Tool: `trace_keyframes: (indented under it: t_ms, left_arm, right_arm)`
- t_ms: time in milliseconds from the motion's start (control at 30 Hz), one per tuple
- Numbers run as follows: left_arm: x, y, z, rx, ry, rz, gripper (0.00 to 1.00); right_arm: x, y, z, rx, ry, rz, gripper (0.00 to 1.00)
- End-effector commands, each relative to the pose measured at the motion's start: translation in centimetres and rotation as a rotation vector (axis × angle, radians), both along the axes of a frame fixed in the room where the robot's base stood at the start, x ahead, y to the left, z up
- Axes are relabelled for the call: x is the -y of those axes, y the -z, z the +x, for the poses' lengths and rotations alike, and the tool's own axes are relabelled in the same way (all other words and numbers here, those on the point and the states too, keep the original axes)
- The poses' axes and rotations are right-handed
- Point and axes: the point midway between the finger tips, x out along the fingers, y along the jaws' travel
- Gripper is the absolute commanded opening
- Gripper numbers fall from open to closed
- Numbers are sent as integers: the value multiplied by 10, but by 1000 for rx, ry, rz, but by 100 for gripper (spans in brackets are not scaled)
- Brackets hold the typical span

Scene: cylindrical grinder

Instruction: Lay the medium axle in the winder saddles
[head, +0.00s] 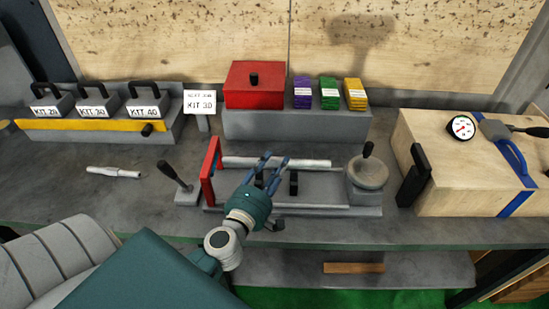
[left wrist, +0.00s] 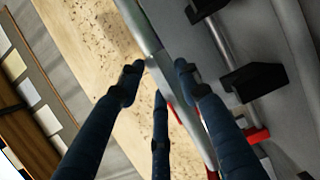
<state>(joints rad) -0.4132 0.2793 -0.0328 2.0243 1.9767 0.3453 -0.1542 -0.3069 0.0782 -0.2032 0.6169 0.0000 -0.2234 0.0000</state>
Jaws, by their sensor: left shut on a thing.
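The medium axle (head: 300,163), a long pale grey bar, lies roughly level across the back of the winder (head: 335,211) in the head view. My left gripper (head: 272,163) is shut on it left of its middle. In the left wrist view the axle (left wrist: 180,100) runs between my dark fingers (left wrist: 158,85). The black winder saddles (head: 293,183) are in front of the bar in the head view, one partly behind my fingers. A saddle also shows in the left wrist view (left wrist: 252,82). The axle appears apart from the saddles; its height above the winder is unclear.
A red upright handle (head: 210,170) stands at the winder's left and a round grey knob (head: 367,173) at its right. A shorter stepped axle (head: 115,172) lies on the bench left. A grey rack with a red box (head: 254,85) stands behind, a wooden crate (head: 465,165) right.

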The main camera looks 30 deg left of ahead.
Motion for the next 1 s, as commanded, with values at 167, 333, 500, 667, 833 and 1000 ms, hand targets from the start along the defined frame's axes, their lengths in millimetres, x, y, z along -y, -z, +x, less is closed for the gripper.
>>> trace_keyframes:
  t_ms: [167, 333, 500, 667, 833, 1000]
  left_arm:
    - [0, 9, 1, 11, 1, 3, 0]
    - [0, 20, 1, 10, -1, 1, 0]
    - [0, 45, 1, 9, -1, 0, 0]
    - [0, 53, 1, 10, 0, 2, 0]
    - [0, 51, 1, 11, 1, 3, 0]
    - [0, 55, 1, 9, 1, 4, 0]
  right_arm:
    - [5, 10, -1, -1, 2, -6, 56]
    - [5, 17, 6, 10, 4, -6, 56]
    - [5, 35, 11, 17, 3, -4, 56]
    - [5, 42, 11, 17, 3, -4, 56]
    - [4, 39, 11, 16, 3, -3, 56]
    - [1, 42, 10, 15, 3, 0, 56]
